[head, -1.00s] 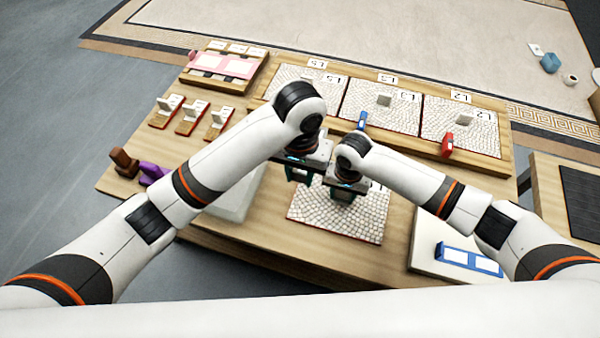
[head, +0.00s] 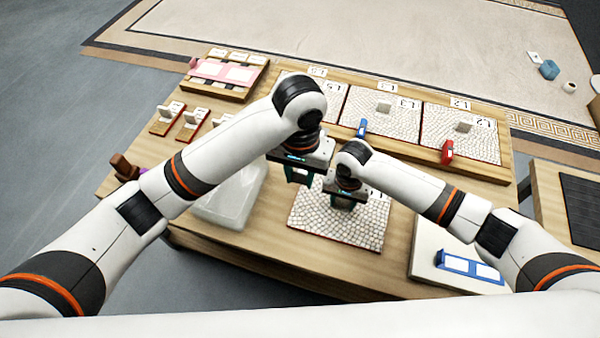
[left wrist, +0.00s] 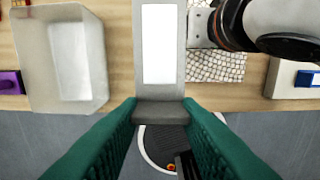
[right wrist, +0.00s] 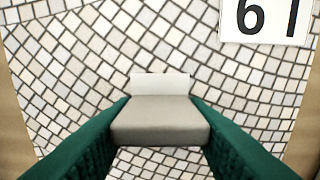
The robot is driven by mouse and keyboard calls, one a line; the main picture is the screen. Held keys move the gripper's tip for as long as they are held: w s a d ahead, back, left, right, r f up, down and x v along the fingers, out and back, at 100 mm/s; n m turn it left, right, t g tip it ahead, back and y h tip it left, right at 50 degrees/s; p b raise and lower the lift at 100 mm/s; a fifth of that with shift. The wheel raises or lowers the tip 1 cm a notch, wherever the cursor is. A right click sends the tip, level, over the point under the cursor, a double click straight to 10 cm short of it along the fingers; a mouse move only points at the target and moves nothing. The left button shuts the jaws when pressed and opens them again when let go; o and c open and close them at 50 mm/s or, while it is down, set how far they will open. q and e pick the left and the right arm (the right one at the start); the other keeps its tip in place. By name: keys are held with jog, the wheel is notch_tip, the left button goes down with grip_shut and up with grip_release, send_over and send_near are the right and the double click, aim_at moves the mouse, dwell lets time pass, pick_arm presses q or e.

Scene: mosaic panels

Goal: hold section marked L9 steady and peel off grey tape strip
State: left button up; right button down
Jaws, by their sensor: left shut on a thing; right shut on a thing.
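The section marked L9 (head: 325,222) is a pale mosaic panel lying on the table; its upside-down label (right wrist: 265,18) shows in the right wrist view. My right gripper (right wrist: 160,118) is shut on a grey knob (right wrist: 160,85) with a pale top, over the section. My left gripper (left wrist: 160,112) is shut on the dark end of the grey tape strip (left wrist: 180,40), which bears a white panel. In the left wrist view the strip appears above the table, beside the section. In the head view the left gripper (head: 298,178) is just left of the right one (head: 345,203); the strip is hidden there.
A pale empty tray (head: 228,205) stands left of the section. A white board (head: 428,262) with a blue piece (head: 470,264) lies to the right. Behind is a wooden rack (head: 405,165) of mosaic sections, with blue and red clips in front. My arms are close together.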

jog(key=c, duration=0.8)
grip_release()
jog(key=shift+o, duration=0.2)
notch_tip(320, 180, up, 12)
